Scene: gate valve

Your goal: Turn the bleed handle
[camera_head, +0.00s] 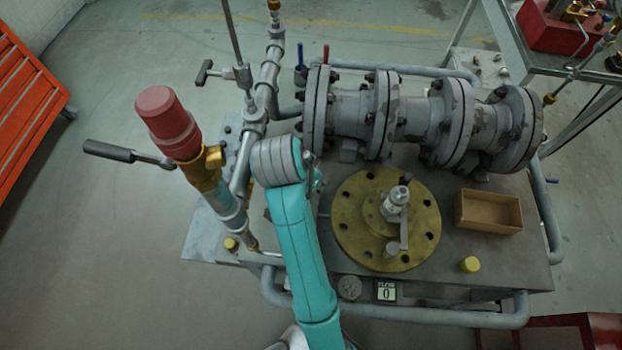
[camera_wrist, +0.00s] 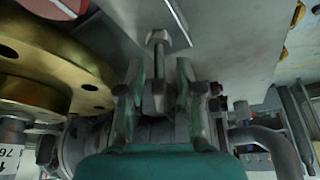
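A small grey metal T-shaped handle (camera_wrist: 158,40) stands out at the top middle of the wrist view, with its stem running down between my fingers. I take it for the bleed handle, but no label shows. My gripper (camera_wrist: 158,78) has its two teal fingers spread on either side of the stem, with a gap visible on both sides. Whether a finger touches it is unclear. In the head view, my grey wrist and teal arm hide most of the gripper and this handle beside the grey flanged valve body (camera_head: 345,108).
A brass flange (camera_head: 345,225) with a small lever fitting (camera_head: 396,205) lies right of my arm. An open brown box (camera_head: 488,211) sits further right. A red-capped relief valve (camera_head: 167,115) and a black lever (camera_head: 110,151) stand left. Pipework crowds the back.

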